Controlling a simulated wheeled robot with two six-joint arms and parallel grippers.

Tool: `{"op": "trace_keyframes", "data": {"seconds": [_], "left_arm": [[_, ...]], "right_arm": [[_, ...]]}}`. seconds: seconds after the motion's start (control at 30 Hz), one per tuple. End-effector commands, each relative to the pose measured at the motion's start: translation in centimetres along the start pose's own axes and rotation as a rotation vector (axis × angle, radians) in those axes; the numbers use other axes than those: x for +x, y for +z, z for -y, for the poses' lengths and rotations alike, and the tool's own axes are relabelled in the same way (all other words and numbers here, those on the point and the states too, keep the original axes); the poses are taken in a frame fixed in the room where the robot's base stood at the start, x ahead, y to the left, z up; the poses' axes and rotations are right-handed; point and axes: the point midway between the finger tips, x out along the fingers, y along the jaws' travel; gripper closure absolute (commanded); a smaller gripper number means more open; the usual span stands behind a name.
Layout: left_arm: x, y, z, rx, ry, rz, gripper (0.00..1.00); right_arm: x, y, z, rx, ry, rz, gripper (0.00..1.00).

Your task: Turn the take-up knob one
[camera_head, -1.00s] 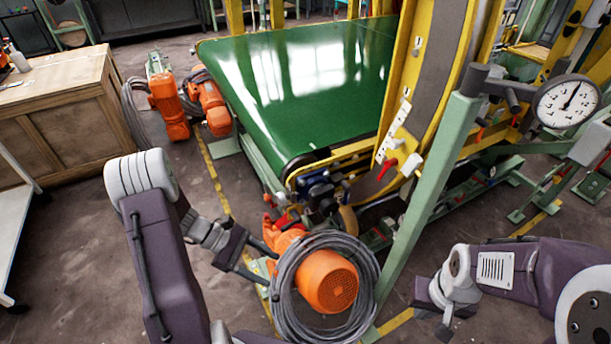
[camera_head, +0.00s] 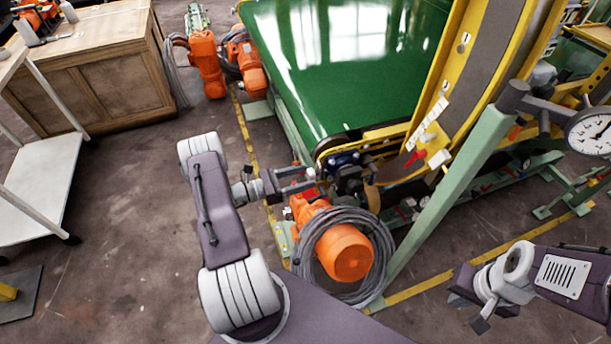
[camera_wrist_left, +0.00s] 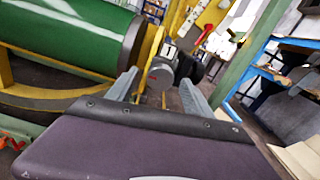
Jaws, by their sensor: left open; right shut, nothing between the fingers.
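The green belt conveyor (camera_head: 345,75) has a dark and blue fitting (camera_head: 343,160) at its near end. A small round grey knob-like part (camera_wrist_left: 160,73) with a red mark shows there in the left wrist view; I cannot tell for certain whether it is the take-up knob. My left gripper (camera_head: 306,179) is open beside the fitting. In the left wrist view its fingers (camera_wrist_left: 160,82) stand on either side of the round part, with contact not clear. My right gripper (camera_head: 487,318) is shut and empty at the lower right, far from the fitting.
An orange motor (camera_head: 345,252) with coiled grey cable (camera_head: 385,245) lies just below my left gripper. A green post (camera_head: 450,200) rises to the right, near a dial gauge (camera_head: 592,131). A red handle (camera_head: 415,157) sits on the yellow frame.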

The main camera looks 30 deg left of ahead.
Motion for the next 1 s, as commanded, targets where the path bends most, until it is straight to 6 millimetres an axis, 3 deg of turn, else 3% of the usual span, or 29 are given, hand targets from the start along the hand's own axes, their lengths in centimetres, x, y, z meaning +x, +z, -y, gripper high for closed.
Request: {"op": "trace_keyframes", "data": {"seconds": [0.1, 0.37, 0.57, 1.0], "left_arm": [[0.93, -0.01, 0.03, 0.000, -0.001, -0.001, 0.40], [1.05, -0.01, 0.01, 0.000, 0.000, -0.001, 0.43], [1.04, 0.00, 0.01, 0.000, 0.000, -0.001, 0.99], [1.04, -0.05, -0.02, 0.104, 0.000, 0.000, 1.00]], "right_arm": [[-0.01, 0.00, 0.00, 0.000, 0.000, 0.000, 1.00], [-0.01, 0.00, 0.00, 0.000, 0.000, 0.000, 1.00], [-0.01, 0.00, 0.00, 0.000, 0.000, 0.000, 1.00], [0.23, 0.02, 0.00, 0.000, 0.000, 0.000, 1.00]]}}
